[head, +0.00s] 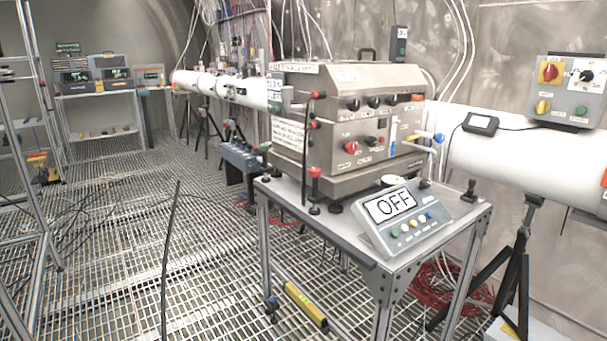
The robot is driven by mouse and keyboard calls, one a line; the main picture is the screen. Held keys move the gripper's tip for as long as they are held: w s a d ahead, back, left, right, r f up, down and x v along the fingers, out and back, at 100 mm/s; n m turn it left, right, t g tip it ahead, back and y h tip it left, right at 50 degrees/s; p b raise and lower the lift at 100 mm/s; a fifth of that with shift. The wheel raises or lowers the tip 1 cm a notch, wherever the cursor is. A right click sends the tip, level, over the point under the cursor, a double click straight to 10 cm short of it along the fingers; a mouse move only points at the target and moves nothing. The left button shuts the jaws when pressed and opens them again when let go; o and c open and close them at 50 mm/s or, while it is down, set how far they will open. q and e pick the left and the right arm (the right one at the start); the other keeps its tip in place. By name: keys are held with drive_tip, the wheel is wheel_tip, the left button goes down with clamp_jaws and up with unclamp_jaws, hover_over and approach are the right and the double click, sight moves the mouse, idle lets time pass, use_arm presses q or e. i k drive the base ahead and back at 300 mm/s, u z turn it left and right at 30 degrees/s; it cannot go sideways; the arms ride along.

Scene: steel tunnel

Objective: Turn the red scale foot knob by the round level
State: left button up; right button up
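A red knob (316,172) tops a dark foot at the front left corner of the steel instrument box (345,120), on a small metal table (345,225). A small pale round disc (392,181), which looks like the round level, lies at the box's front edge behind the display. Its bubble is too small to read. A tilted grey display unit (402,215) reads "OFF" and has several coloured buttons. Neither of my grippers is in view.
A dark foot knob (470,190) stands at the table's right corner. A white pipe (520,160) with a control panel (572,90) runs behind at right. A black tripod (520,260) stands beside the table. A dark cable (170,250) crosses the open grating floor at left.

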sight(315, 173)
drive_tip(key=u, duration=0.1)
drive_tip(key=k, duration=0.35)
drive_tip(key=u, duration=1.3)
drive_tip(key=i, duration=1.6)
drive_tip(key=z, duration=1.25)
drive_tip(key=i, duration=0.9)
drive_tip(key=z, duration=0.85)
